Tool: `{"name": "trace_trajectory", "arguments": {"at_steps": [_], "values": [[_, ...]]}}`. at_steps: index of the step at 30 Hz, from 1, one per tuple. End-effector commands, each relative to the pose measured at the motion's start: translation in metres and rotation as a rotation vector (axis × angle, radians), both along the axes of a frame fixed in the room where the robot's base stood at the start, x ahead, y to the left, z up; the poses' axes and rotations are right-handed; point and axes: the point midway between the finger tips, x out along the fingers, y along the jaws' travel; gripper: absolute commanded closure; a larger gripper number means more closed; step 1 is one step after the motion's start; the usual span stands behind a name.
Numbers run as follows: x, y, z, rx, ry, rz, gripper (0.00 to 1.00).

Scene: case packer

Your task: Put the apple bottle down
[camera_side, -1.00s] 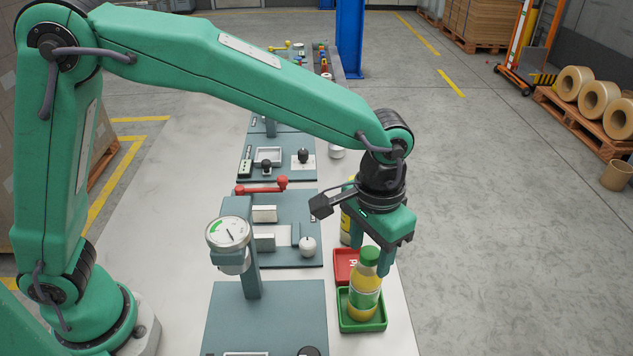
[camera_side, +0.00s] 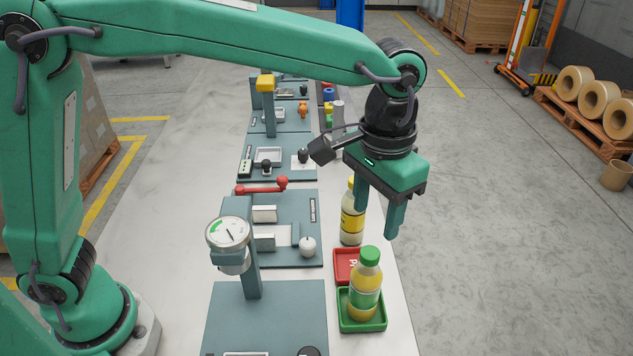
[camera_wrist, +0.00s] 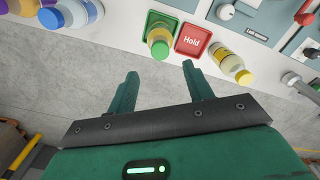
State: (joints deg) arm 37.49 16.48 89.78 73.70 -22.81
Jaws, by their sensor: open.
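The apple bottle (camera_side: 366,287), with a green cap, yellow contents and a green-and-white label, stands upright in the green tray (camera_side: 349,321). It also shows in the wrist view (camera_wrist: 158,42), inside the green tray (camera_wrist: 150,20). My gripper (camera_side: 374,214) is above the bottle and apart from it. Its two fingers are spread with nothing between them, as the wrist view also shows (camera_wrist: 160,80).
A red tray (camera_side: 344,267) marked "Hold" (camera_wrist: 193,40) lies beside the green tray and looks empty. A yellow-capped bottle (camera_side: 352,222) stands behind it. A gauge on a post (camera_side: 229,233) and a red lever (camera_side: 262,188) are to the left.

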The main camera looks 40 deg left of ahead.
Motion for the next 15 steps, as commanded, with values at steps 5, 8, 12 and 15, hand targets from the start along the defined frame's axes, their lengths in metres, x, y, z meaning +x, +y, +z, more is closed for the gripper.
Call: {"name": "trace_trajectory", "arguments": {"at_steps": [5, 8, 12, 15], "values": [[0.000, 0.000, 0.024, -0.001, -0.002, 0.000, 0.49], [0.000, 0.000, 0.032, 0.000, -0.001, 0.000, 0.49], [0.000, 0.000, 0.038, 0.000, 0.000, 0.000, 0.49], [0.000, 0.000, 0.039, 0.000, 0.001, 0.000, 0.49]]}}
